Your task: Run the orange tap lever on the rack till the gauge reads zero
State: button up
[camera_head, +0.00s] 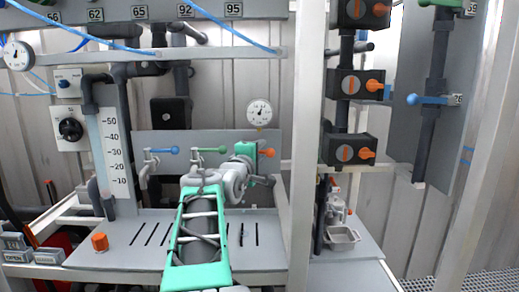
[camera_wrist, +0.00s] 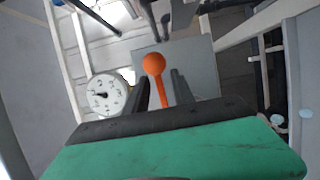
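The orange tap lever (camera_head: 267,152) sits on the rack's grey back panel, right of a green and a blue tap lever. In the wrist view the orange lever (camera_wrist: 154,66) has a round knob and a narrow stem. My gripper (camera_wrist: 162,78) is open, with one dark finger on each side of the stem and a small gap visible on both sides. In the head view my green gripper (camera_head: 256,150) hides part of this tap. The round white gauge (camera_head: 259,112) is just above; it also shows in the wrist view (camera_wrist: 107,95). Its needle is off vertical; the numbers are too small to read.
Blue (camera_head: 163,150) and green (camera_head: 209,150) tap levers stand left of my gripper. A white upright post (camera_head: 306,140) stands close on the right, with black valves (camera_head: 345,150) beyond it. A loose orange cap (camera_head: 100,242) lies on the slotted shelf (camera_head: 135,255).

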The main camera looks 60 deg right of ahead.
grip_shut()
dwell(1.4)
